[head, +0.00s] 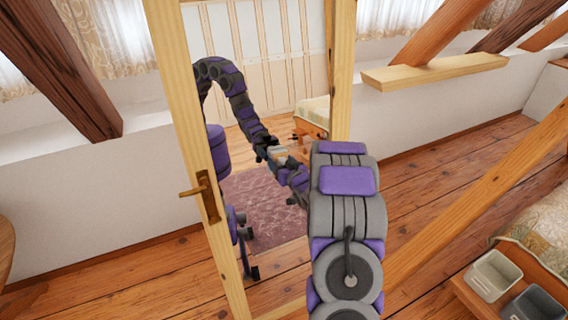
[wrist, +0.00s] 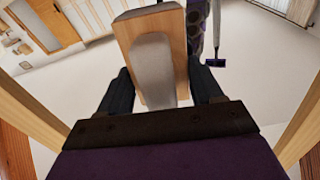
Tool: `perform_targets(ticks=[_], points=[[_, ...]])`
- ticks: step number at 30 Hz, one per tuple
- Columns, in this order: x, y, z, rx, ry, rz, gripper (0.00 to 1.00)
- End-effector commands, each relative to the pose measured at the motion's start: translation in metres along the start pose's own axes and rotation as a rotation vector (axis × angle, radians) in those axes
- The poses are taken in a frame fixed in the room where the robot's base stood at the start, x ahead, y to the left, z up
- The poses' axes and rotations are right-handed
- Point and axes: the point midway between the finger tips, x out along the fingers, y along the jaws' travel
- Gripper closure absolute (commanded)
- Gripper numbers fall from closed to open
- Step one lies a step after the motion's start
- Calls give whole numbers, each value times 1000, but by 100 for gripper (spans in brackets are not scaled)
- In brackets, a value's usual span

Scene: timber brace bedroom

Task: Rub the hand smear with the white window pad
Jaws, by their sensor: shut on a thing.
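In the wrist view, my gripper (wrist: 162,86) has its dark fingers on both sides of the window pad (wrist: 178,55), a pale wooden block with a long whitish-grey part (wrist: 153,62) along it. The gripper is shut on the pad. In the head view, my arm reaches towards a tall mirror-like pane (head: 265,70) in a pale wooden frame, and its end is largely hidden by the arm's thick links. The pane reflects my purple and grey arm and a small pale block at its end. I cannot tell whether the pad touches the pane. I cannot make out the hand smear.
The frame has a brass handle (head: 199,190) on its left side. Slanted timber beams stand at left (head: 65,70) and right (head: 490,200). A pale wooden shelf (head: 435,72) juts from the right wall. Two small bins (head: 494,275) (head: 535,305) sit at lower right.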

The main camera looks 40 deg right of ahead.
Motion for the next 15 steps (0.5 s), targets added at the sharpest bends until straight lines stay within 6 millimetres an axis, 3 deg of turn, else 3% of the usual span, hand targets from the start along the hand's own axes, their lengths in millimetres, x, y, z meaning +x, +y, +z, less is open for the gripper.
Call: perform_targets(ticks=[5, 15], points=[[-4, -2, 0, -2, 0, -6, 59], [-35, 0, 1, 0, -2, -1, 59]])
